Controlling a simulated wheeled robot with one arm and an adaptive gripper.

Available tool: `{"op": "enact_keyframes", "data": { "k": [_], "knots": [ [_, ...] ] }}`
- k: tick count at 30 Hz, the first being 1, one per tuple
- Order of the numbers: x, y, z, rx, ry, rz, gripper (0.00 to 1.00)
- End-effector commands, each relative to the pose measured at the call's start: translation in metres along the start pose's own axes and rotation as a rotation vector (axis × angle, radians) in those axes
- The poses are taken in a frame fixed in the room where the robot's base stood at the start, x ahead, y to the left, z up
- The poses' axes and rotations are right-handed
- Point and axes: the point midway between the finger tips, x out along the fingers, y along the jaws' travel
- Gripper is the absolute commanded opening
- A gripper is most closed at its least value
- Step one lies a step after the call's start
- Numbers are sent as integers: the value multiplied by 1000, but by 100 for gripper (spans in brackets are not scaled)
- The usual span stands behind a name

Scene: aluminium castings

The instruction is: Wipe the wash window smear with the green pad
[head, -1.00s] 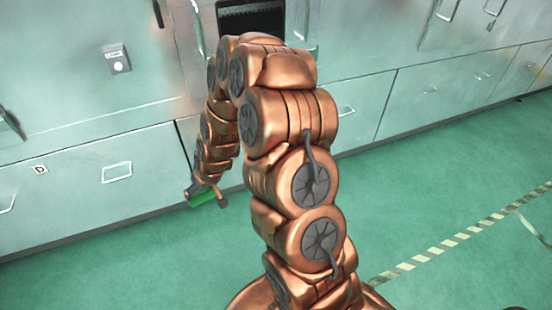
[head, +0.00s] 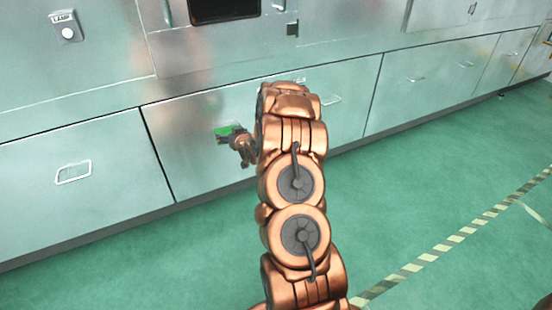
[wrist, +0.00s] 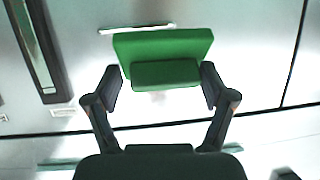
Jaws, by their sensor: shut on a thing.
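The green pad (head: 229,130) is in my gripper (head: 239,142), in front of a pale metal panel low on the cabinet wall. In the wrist view, the pad (wrist: 163,44) has a wide flat plate and a smaller block. My gripper (wrist: 163,74) has its two dark fingers on either side of that block, shut on it. I cannot tell whether the pad touches the panel. I cannot make out the wash window smear for certain; a dark window (head: 222,10) shows at the top of the head view.
A lamp switch box (head: 67,27) is on the wall at upper left. A drawer handle (head: 73,172) sticks out at left. The green floor (head: 440,200) is clear at right, with a striped line (head: 440,247). A dark-framed slot (wrist: 36,52) shows at left in the wrist view.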

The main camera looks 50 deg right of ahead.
Motion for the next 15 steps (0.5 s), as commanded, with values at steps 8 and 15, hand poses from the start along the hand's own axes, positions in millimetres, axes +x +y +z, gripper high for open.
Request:
{"op": "enact_keyframes", "data": {
  "k": [8,15],
  "knots": [
    [28,72,34,-34,264,35,54],
    [34,122,59,-68,462,31,54]
  ]
}}
